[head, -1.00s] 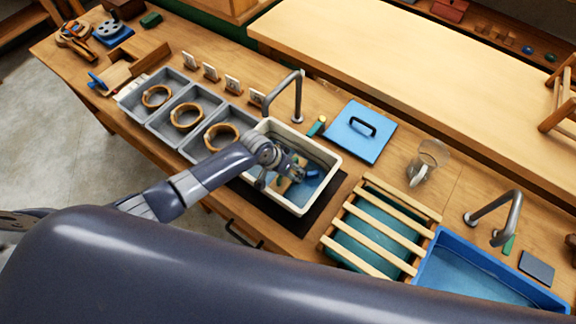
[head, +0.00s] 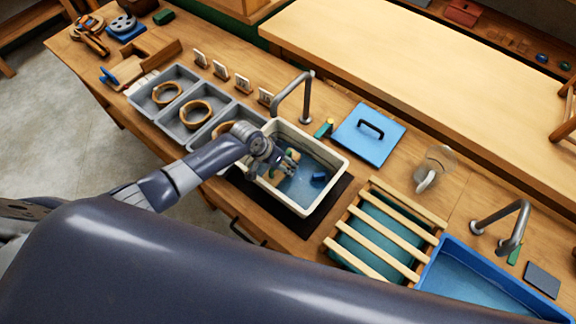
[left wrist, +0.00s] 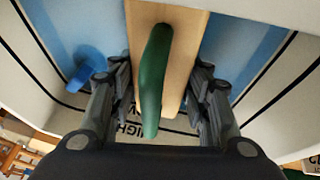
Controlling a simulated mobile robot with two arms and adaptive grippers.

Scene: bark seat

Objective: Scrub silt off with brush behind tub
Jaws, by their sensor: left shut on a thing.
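The white tub (head: 340,158) stands on the bench with bluish water in it. My left gripper (head: 279,168) is inside the tub near its left side. A long, smooth green piece (left wrist: 154,75) lies along the block's face. A small blue object (head: 319,177) is in the tub, to the right of the gripper. A small green and yellow item, perhaps the brush (head: 323,129), lies behind the tub. My right gripper is not in view.
A grey faucet (head: 307,95) rises behind the tub. Grey trays with wooden rings (head: 165,93) stand to the left. A blue lid (head: 356,143), a slatted rack (head: 399,227), a glass jug (head: 432,165) and a blue basin (head: 470,276) stand to the right.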

